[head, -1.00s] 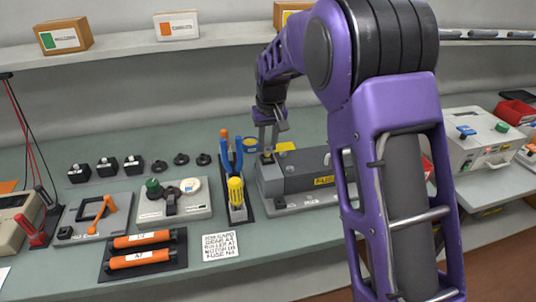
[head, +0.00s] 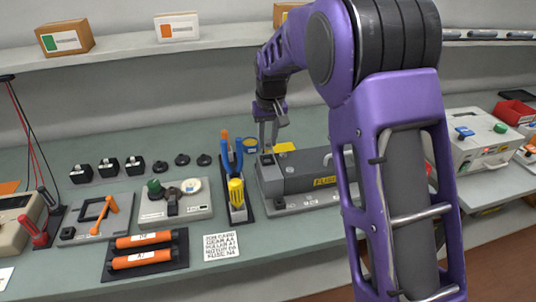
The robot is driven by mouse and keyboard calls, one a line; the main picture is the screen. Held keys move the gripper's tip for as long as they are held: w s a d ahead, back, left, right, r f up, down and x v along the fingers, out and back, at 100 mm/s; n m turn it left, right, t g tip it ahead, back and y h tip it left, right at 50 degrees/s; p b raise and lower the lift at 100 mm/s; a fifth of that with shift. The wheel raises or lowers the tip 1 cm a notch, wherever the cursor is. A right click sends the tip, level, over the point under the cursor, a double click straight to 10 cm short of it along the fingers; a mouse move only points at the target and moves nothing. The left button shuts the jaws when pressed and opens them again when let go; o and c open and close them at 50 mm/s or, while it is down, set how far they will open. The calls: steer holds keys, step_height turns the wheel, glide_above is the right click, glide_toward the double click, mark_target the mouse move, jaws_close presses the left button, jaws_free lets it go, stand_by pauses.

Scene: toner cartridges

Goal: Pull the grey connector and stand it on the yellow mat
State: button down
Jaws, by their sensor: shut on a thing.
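My gripper (head: 268,146) is just above the left end of the dark grey fuser unit (head: 305,172), pointing down. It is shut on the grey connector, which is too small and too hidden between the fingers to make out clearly. A small dark socket spot (head: 267,159) shows on the unit's top below the fingertips. The yellow mat (head: 285,147) lies behind the unit, just right of my gripper, and is partly hidden by the unit.
A tool holder with blue pliers (head: 232,155) and a yellow-handled screwdriver (head: 236,192) stands close left of the unit. Orange rollers (head: 145,258) lie front left. My arm hides the unit's right end. A shelf (head: 130,52) runs along the wall behind.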

mark_target(267, 139)
steer(key=shift+r+p, duration=0.45)
steer(key=shift+r, duration=0.2)
steer(key=shift+r+p, duration=0.55)
steer(key=shift+r, duration=1.35)
steer(key=shift+w, duration=0.1)
